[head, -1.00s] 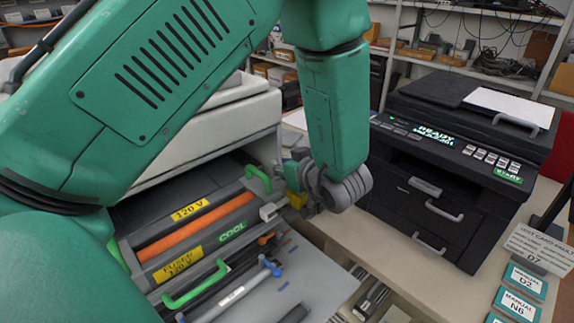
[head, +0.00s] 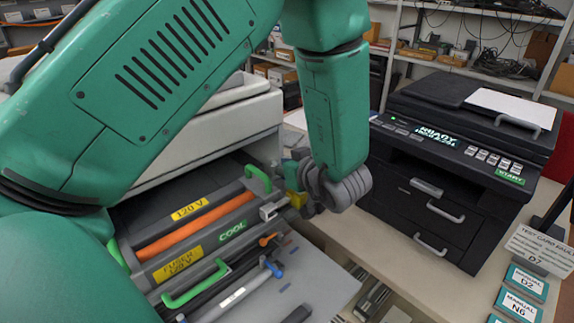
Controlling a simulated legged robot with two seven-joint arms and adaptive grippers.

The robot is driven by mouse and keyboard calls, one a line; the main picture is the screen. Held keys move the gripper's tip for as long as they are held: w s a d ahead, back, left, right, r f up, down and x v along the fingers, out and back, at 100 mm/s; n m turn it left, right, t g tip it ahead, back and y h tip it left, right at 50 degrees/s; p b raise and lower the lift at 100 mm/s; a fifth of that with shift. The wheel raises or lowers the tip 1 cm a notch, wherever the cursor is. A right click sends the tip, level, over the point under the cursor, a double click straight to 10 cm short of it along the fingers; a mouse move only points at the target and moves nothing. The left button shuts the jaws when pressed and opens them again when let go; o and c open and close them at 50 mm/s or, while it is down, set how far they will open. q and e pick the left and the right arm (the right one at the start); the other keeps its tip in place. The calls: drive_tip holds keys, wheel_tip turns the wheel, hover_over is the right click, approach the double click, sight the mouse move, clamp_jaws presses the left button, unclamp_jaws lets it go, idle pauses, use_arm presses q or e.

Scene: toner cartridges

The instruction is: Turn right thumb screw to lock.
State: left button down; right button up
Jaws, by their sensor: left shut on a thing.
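The fuser unit (head: 233,233) sits in the open printer at lower left, with an orange roller (head: 195,224), yellow "120 V" labels, a "COOL" label and green handles (head: 195,284). My left arm comes in from the left and hangs down at the centre. My left gripper (head: 300,184) is at the fuser unit's right end, beyond a small metal bracket (head: 270,211). It is shut on what appears to be the right thumb screw. The screw itself is hidden by the gripper, so its turn cannot be seen. My right gripper is not in view.
A black printer (head: 450,165) with a lit panel stands on the bench to the right. An orange-tipped lever (head: 268,239) and a blue-tipped lever (head: 272,269) show at the grey tray (head: 325,275).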

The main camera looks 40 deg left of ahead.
use_arm(q)
drive_tip(key=shift+s+a+f, duration=0.1)
drive_tip(key=shift+s+f, duration=0.15)
drive_tip(key=shift+f, duration=0.05)
drive_tip(key=c, duration=1.2)
unclamp_jaws()
drive_tip(key=shift+r, duration=0.15)
drive_tip(key=shift+d+r, duration=0.15)
drive_tip(key=shift+d, duration=0.25)
drive_tip(key=v, duration=1.1)
drive_tip(key=shift+s+d, duration=0.1)
